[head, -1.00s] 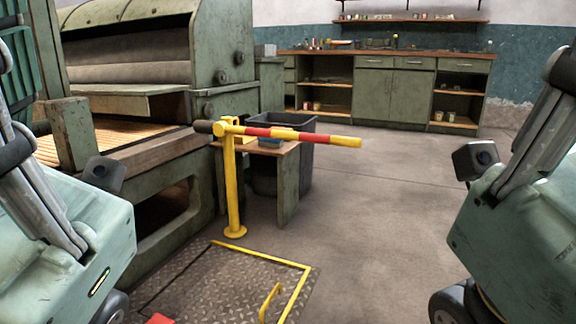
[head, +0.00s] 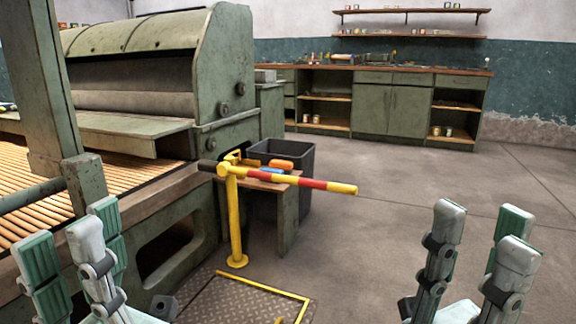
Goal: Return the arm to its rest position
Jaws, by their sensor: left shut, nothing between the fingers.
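My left gripper (head: 70,255) shows at the lower left of the head view, its pale and green fingers pointing up. It is shut with nothing between the fingers, beside the slatted machine bed. My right gripper (head: 478,245) shows at the lower right with its fingers upright and spread apart over bare floor, empty. Both grippers are apart from the surrounding things. The upper arm links are out of the picture.
A yellow post (head: 234,220) bears a red and yellow bar (head: 310,184) at centre. Behind it are a small table (head: 287,212) and a dark bin (head: 306,165). A green machine (head: 225,75) fills the left. Floor (head: 400,190) on the right is clear.

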